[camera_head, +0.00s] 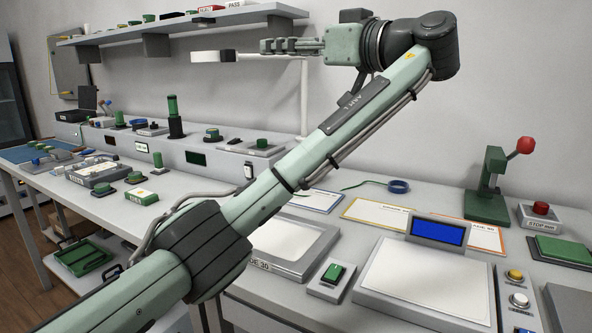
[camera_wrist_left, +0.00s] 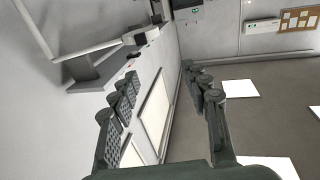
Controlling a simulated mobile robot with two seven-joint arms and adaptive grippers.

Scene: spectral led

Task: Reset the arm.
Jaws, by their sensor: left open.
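My left arm rises from the lower left across the head view and bends back at its wrist. My left gripper (camera_head: 266,46) points left, high above the bench and in front of the wall, below the upper shelf's level at right. In the left wrist view the two fingers of my left gripper (camera_wrist_left: 158,74) stand wide apart, with nothing between them. My right gripper is in neither view. The arm hides part of the bench middle.
A white lamp head (camera_head: 213,56) on a pole (camera_head: 304,95) is close to the gripper. The wall shelf (camera_head: 185,24) is at upper left. The bench holds a green press (camera_head: 487,185), a grey panel with a blue screen (camera_head: 437,232), and several green parts.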

